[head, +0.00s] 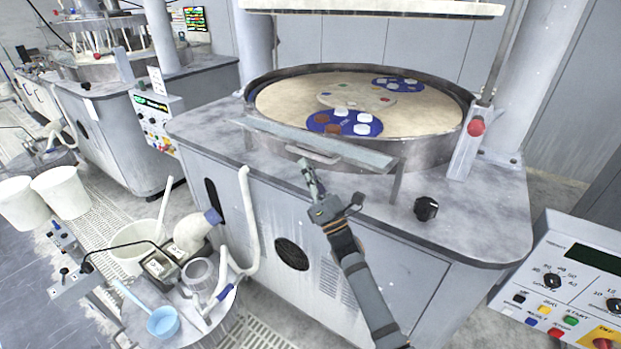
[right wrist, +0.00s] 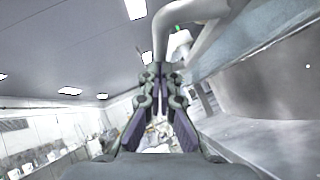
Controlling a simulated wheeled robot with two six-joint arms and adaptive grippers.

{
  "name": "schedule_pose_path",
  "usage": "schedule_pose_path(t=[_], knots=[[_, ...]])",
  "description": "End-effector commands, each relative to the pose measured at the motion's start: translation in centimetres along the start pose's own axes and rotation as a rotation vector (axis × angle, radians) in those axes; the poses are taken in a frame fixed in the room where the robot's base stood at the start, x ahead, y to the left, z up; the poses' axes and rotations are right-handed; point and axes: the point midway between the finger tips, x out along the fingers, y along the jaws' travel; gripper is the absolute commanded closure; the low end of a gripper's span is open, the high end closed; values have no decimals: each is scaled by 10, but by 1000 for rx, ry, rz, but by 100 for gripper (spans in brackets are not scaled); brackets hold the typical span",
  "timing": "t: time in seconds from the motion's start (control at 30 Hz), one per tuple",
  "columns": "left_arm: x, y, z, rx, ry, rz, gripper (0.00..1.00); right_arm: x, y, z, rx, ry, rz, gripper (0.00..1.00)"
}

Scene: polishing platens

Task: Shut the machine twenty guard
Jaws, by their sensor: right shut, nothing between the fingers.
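The polishing machine's guard (head: 350,149) is a long grey flat panel along the front of the round platen basin, slanting down to the right. A pale bar handle (head: 313,154) sits at its front edge, left of its middle. My right gripper (head: 304,164) is shut and empty, just below and left of the handle in the head view; whether it touches the handle I cannot tell. In the right wrist view the fingers (right wrist: 160,82) are close together below a pale curved bar (right wrist: 160,38), probably the handle. My left gripper is not in view. No machine number is readable.
The platen (head: 285,100) holds blue carriers (head: 345,123) with white and brown discs. A black knob (head: 426,208) and a red knob (head: 476,127) stand at right. A control panel (head: 570,280) is at lower right; a cluttered round stand (head: 180,312) is at lower left.

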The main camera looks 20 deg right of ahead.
Motion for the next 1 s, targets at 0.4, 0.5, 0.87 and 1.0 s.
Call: schedule_pose_path(t=[0.4, 0.5, 0.87, 1.0], knots=[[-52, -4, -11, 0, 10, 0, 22, 45, 17, 47, 233, -3, -229, 100], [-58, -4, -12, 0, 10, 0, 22, 58, 18, 60, 270, -4, -264, 100], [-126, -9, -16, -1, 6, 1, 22, 101, 8, 103, 578, 0, -574, 100], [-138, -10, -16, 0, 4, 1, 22, 110, -5, 112, 600, 0, -600, 100]])
